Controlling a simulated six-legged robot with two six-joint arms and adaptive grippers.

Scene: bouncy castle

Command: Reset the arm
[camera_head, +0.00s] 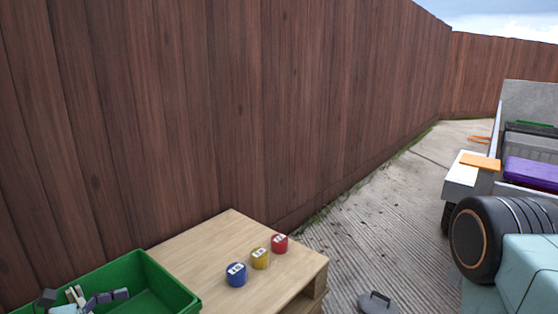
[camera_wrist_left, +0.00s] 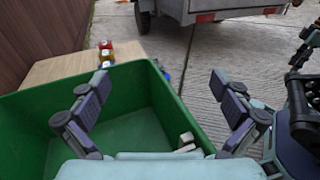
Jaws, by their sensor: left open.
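My left gripper (camera_wrist_left: 160,80) is open in the left wrist view, its two purple-grey fingers spread apart with nothing between them. It is over the green crate (camera_wrist_left: 30,122). In the head view, parts of the gripper (camera_head: 84,297) show low at the left, over the same crate (camera_head: 165,283). Its arm is mostly out of the picture. Small pale blocks (camera_wrist_left: 184,143) lie inside the crate near its right wall.
A wooden fence (camera_head: 230,110) stands behind. A grey lid-like object (camera_head: 377,303) lies on the concrete. A loaded trailer (camera_head: 468,172) stands at right.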

